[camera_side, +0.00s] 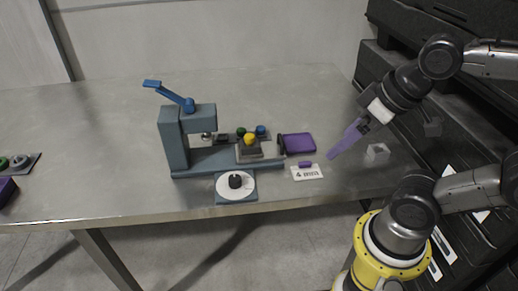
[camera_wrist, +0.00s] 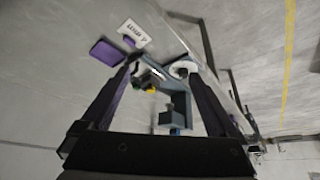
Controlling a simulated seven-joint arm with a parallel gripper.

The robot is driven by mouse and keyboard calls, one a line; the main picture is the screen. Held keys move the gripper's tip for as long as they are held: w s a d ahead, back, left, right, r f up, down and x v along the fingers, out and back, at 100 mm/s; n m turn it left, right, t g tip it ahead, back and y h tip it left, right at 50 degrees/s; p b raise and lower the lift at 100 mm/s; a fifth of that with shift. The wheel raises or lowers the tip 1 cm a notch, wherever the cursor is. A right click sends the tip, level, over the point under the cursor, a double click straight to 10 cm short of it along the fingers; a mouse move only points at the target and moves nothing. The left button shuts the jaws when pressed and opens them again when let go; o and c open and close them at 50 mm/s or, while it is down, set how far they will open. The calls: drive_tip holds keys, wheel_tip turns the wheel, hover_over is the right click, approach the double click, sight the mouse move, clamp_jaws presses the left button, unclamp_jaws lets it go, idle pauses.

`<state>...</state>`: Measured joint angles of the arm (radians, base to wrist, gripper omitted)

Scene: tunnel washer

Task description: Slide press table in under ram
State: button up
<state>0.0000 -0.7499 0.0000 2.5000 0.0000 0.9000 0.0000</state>
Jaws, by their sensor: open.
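The blue-grey press (camera_side: 173,138) stands on the table, with a blue lever on top and a ram (camera_side: 208,138) under its arm. The press table (camera_side: 249,153) is a grey block on the press base, out to the right of the ram. A yellow ball (camera_side: 250,139) shows at its top, and a dark upright piece (camera_side: 280,146) is at its right end. My gripper (camera_side: 334,154) has purple fingers and hangs right of the press, apart from it. The wrist view shows my gripper (camera_wrist: 161,72) open and empty, with the press (camera_wrist: 178,98) beyond the fingers.
A purple tray (camera_side: 298,143) and a "4 mm" card (camera_side: 308,173) lie between press and gripper. A white dial (camera_side: 235,185) sits at the table's front edge. Black cases (camera_side: 440,90) stand at right.

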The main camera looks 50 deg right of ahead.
drive_tip(key=shift+c, duration=1.1)
drive_tip(key=shift+a+r+m, duration=0.1)
drive_tip(key=shift+r+m, duration=0.1)
drive_tip(key=shift+m, duration=0.1)
drive_tip(key=shift+c, duration=1.2)
drive_tip(key=w+r, duration=0.1)
drive_tip(key=w+r+m, duration=0.1)
drive_tip(key=r, duration=0.1)
drive_tip(key=shift+w+a+m, duration=0.15)
drive_tip(key=shift+w+m, duration=0.05)
drive_tip(key=shift+m, duration=0.1)
drive_tip(key=shift+c, duration=1.4)
drive_tip(key=m+g+y, duration=0.2)
drive_tip(key=m+g, duration=0.2)
drive_tip(key=m, duration=0.3)
hover_over(281, 138)
drive_tip(key=s+d, duration=0.2)
drive_tip(key=x, duration=1.1)
drive_tip(key=d+x, duration=0.1)
drive_tip(key=x, duration=0.3)
drive_tip(key=shift+s+f, duration=0.25)
drive_tip(key=shift+f, duration=0.25)
drive_tip(key=shift+c, duration=0.2)
clamp_jaws()
